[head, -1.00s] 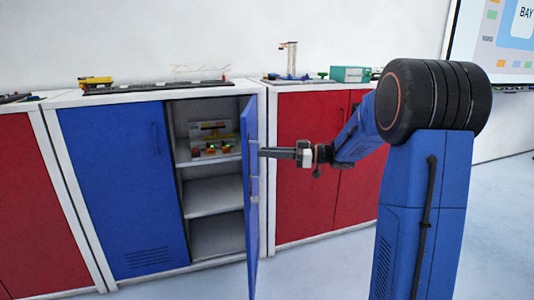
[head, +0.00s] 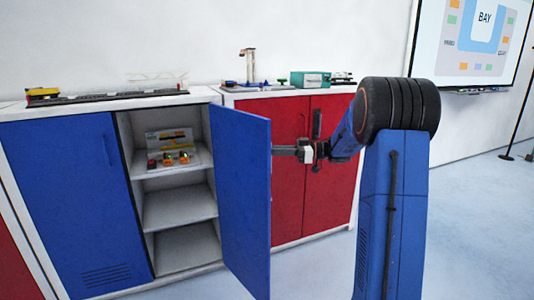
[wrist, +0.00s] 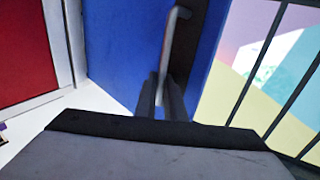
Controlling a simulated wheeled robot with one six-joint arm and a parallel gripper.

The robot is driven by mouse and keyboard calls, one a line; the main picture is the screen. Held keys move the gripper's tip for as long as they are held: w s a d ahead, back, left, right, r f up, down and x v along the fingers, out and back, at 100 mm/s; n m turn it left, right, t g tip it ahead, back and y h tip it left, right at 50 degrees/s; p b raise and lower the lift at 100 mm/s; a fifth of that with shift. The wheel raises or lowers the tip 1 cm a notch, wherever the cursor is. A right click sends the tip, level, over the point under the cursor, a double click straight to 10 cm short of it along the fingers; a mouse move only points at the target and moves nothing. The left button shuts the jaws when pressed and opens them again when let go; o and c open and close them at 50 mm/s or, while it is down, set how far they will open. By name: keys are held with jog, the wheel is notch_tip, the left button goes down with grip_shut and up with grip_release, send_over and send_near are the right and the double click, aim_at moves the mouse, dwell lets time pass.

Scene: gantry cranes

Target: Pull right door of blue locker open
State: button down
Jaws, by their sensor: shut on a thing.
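The blue locker (head: 68,205) stands against the wall, its left door shut. Its right door (head: 240,190) stands swung far out, hinged at the right of the opening, with its inner face showing in the head view. My gripper (head: 280,150) is at the outer side of this door near its free edge; the fingertips are partly hidden by the door. In the wrist view the two dark fingers (wrist: 162,100) are shut around the lower part of the grey upright handle (wrist: 172,45) on the blue door face (wrist: 125,45).
The open locker has shelves (head: 180,208); small coloured items (head: 172,158) sit on the upper one. Red cabinet doors (head: 290,200) stand right of the open door. Models line the cabinet tops. Clear pale floor (head: 470,220) lies to the right.

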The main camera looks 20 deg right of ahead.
jog(key=shift+w+f, duration=0.1)
jog(key=shift+w, duration=0.1)
jog(key=c, duration=1.8)
grip_release()
jog(key=shift+a+f, duration=0.1)
jog(key=shift+c, duration=0.2)
jog(key=shift+f, duration=0.15)
jog(key=shift+s, duration=0.1)
jog(key=v, duration=1.7)
jog(key=shift+d, duration=0.25)
